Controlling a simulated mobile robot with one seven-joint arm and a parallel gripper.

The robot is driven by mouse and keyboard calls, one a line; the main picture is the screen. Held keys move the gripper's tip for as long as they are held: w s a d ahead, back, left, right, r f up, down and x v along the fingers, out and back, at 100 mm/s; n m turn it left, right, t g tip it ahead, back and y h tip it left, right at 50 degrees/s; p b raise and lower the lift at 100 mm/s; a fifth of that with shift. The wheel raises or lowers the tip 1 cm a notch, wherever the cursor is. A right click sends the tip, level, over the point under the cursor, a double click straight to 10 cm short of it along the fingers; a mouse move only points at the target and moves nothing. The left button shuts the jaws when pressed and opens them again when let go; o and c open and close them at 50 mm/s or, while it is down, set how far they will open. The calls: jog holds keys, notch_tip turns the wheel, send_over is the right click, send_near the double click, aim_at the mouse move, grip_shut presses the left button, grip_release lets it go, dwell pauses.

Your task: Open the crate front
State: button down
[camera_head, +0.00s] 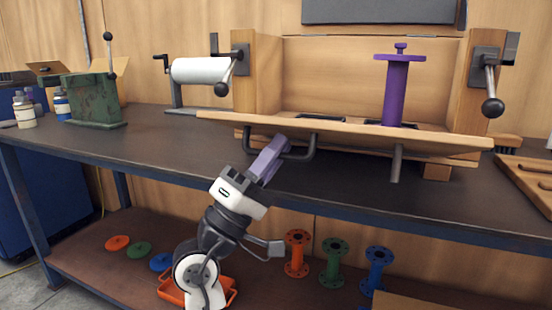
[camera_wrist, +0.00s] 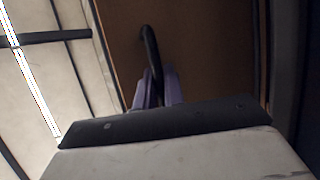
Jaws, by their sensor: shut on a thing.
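The crate front (camera_head: 350,129) is a wooden panel folded down to nearly level, its outer edge towards me. A dark bar handle (camera_head: 313,143) hangs under its left part. My gripper (camera_head: 279,146) has its purple fingers shut on this handle. In the wrist view the handle (camera_wrist: 151,48) runs between the gripper's fingers (camera_wrist: 158,88). The wooden crate (camera_head: 258,70) stands open behind the panel. Lever latches with black knobs sit on its left post (camera_head: 236,68) and right post (camera_head: 490,75), clear of the panel.
A purple flanged pipe (camera_head: 396,92) stands upright in the crate. A white roll (camera_head: 200,70) on a stand and a green metal block (camera_head: 94,98) are to the left on the dark bench (camera_head: 150,145). Several coloured flanged pipes (camera_head: 334,258) stand on the shelf below.

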jog(key=shift+f, duration=0.25)
dwell(0.3)
jog(key=c, duration=1.5)
grip_release()
jog(key=shift+s, duration=0.1)
jog(key=shift+a+f, duration=0.15)
jog(key=s+a+f, duration=0.1)
jog(key=s+a, duration=0.8)
jog(key=a, duration=0.1)
jog(key=shift+a+f, duration=0.35)
jog(key=shift+f, duration=0.05)
